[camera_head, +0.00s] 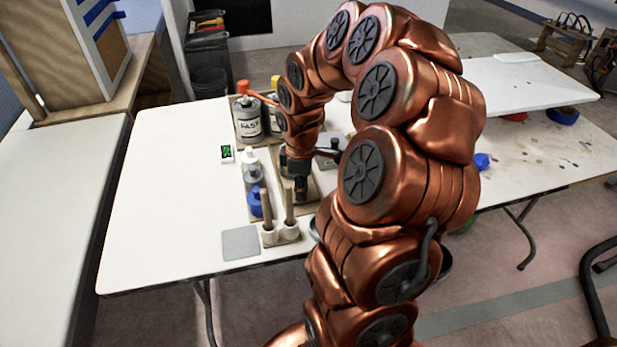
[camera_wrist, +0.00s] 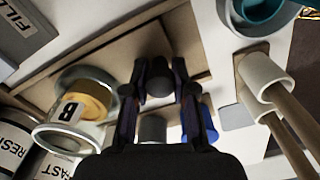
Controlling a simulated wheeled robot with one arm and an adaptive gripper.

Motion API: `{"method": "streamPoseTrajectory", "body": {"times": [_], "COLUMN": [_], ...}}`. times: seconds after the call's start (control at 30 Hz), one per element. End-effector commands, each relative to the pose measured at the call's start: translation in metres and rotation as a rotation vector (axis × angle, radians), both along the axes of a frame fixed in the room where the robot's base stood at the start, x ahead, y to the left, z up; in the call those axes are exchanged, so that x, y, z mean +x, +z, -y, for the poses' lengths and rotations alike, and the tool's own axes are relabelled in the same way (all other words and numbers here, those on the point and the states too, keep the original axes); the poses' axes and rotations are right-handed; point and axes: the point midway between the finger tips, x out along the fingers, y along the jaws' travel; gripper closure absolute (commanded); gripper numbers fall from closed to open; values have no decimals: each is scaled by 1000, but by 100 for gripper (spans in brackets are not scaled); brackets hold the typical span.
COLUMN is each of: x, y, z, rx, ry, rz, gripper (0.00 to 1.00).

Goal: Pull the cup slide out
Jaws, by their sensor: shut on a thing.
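My gripper (camera_wrist: 160,78) is shut on a dark round knob (camera_wrist: 159,66), which sits between its two fingertips in the wrist view. The knob stands over a tan wooden board (camera_wrist: 110,48), which looks like the cup slide; how the two join is hidden. A clear cup marked B (camera_wrist: 82,108) with yellow-orange content is beside the board. In the head view my gripper (camera_head: 300,188) is low over a wooden base (camera_head: 318,190) on the white table. My arm hides much of that area.
A bottle marked FAST (camera_head: 247,120) stands behind. Sticks in white holders (camera_head: 286,228), a blue-based bottle (camera_head: 255,200) and a grey square (camera_head: 240,243) are near the front edge. The table's left side (camera_head: 160,220) is clear. A teal-lined cup (camera_wrist: 262,12) shows in the wrist view.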

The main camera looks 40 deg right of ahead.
Motion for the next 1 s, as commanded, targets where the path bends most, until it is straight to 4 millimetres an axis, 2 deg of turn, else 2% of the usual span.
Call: {"method": "streamPoseTrajectory", "body": {"times": [0.1, 0.3, 0.73, 0.77, 1.0], "x": [-11, -26, -30, -30, -32], "y": [0, 1, 1, 1, 0], "z": [-11, -19, -21, -21, -20], "rx": [2, 1, 3, 3, 1], "ry": [7, 5, 2, 2, 2], "rz": [5, 8, 8, 8, 4], "gripper": [100, 100, 100, 71, 48]}}
